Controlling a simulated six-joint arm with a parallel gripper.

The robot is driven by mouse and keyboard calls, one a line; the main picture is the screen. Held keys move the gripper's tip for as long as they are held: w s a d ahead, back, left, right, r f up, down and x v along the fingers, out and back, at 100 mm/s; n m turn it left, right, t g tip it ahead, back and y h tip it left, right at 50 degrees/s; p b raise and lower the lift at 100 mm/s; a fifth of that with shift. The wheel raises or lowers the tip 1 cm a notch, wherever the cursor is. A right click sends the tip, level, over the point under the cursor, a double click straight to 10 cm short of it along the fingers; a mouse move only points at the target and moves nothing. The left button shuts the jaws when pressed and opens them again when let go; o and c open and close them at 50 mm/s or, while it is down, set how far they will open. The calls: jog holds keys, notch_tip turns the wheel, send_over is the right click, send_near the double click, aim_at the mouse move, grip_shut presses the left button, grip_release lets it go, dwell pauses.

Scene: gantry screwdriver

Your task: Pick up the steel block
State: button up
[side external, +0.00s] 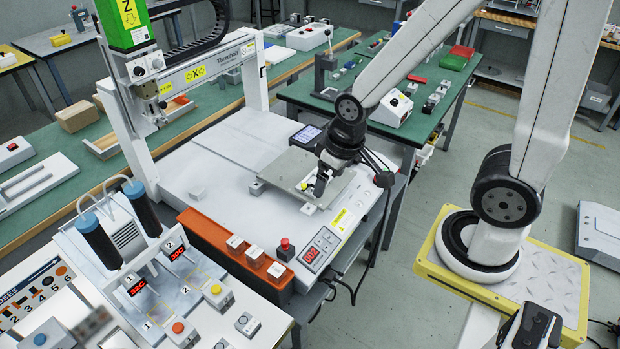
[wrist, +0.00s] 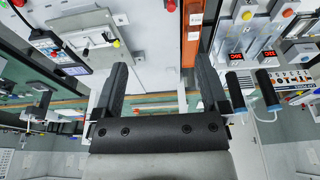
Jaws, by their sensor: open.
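A small grey block (side external: 257,187), which looks like the steel block, sits on the white machine bed by the left corner of the grey plate (side external: 335,187). A small grey block also shows in the wrist view (wrist: 121,19), at the upper middle; I cannot tell for certain that it is the same one. My gripper (side external: 319,190) is over the plate in the side view, to the right of the block and apart from it. In the wrist view my gripper (wrist: 161,62) has its two dark fingers wide apart, with nothing between them.
The gantry's upright and crossbeam (side external: 207,72) stand behind and left of the bed. An orange rail (side external: 215,235) with several small cubes and a red button (side external: 285,243) runs along the front. A small display (side external: 305,135) lies behind the plate.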

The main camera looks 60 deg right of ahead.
jog(key=w+f+m+g+y, duration=0.4)
jog(key=w+f+m, duration=0.5)
jog(key=w, duration=0.5)
jog(key=m+y, duration=0.8)
send_near(237, 238)
jog(key=a, duration=0.1)
jog(key=s+a, duration=0.1)
jog(key=shift+s+a+f+t, duration=0.15)
jog(key=shift+a+f+t, duration=0.1)
jog(key=shift+f+t, duration=0.15)
jog(key=shift+f+m+t+y, duration=0.3)
jog(key=shift+f+m+y, duration=0.2)
jog(key=shift+f+y, duration=0.3)
jog(key=shift+x, duration=1.3)
